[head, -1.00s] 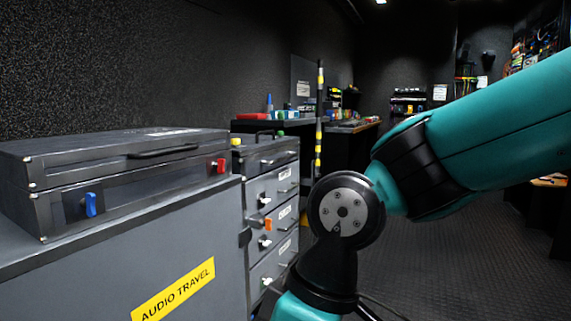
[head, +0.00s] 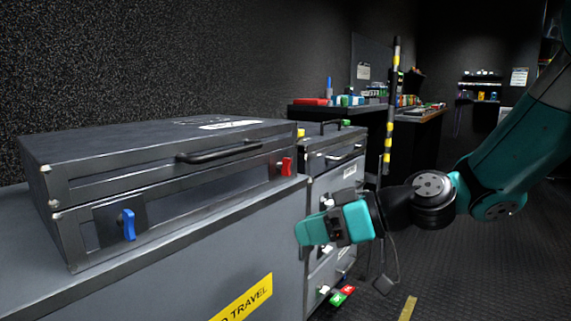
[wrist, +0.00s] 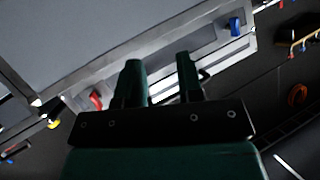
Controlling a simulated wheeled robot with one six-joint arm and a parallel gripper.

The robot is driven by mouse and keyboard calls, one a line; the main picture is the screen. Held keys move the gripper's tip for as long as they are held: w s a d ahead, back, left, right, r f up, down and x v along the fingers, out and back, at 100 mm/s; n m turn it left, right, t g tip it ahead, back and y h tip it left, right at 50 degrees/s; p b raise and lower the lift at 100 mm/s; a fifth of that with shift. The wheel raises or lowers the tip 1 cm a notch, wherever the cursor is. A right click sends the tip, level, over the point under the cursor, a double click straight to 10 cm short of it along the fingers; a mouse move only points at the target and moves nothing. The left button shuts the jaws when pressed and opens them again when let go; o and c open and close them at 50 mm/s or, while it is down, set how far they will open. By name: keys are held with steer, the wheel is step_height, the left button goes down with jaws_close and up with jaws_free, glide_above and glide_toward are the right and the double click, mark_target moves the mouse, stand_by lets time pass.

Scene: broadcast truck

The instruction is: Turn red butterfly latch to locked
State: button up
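The red butterfly latch (head: 287,166) is on the right end of the front of a dark flat case (head: 180,145). It stands roughly upright in the head view. In the wrist view, the red latch (wrist: 97,98) shows left of the fingers. A blue latch (head: 129,225) is on the left end of the same front, and it shows at the upper right of the wrist view (wrist: 235,25). My gripper (head: 304,233) is in front of the cabinet, below and right of the red latch, not touching it. In the wrist view, my gripper's fingers (wrist: 160,72) are apart with nothing between them.
The case rests on a grey cabinet (head: 180,270) with a yellow label (head: 243,300). Its black handle (head: 218,152) juts out from the front. A drawer unit (head: 335,165) stands just behind my gripper. Open floor (head: 470,270) lies to the right.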

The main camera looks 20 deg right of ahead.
mark_target(290, 169)
steer(key=w+d+r+m+t+h, duration=0.1)
steer(key=w+d+r+m+t, duration=0.1)
steer(key=w+d+t, duration=0.3)
steer(key=w+d+r+m+t, duration=0.1)
steer(key=w+d+r+t, duration=0.15)
steer(key=d, duration=0.45)
steer(key=p+x, duration=0.1)
steer(key=x, duration=0.4)
steer(key=p+x, duration=0.1)
steer(key=x, duration=0.5)
steer(key=p+x, duration=0.1)
steer(key=x, duration=0.4)
steer(key=shift+w+f, duration=0.35)
steer(key=shift+a, duration=0.1)
jaws_close()
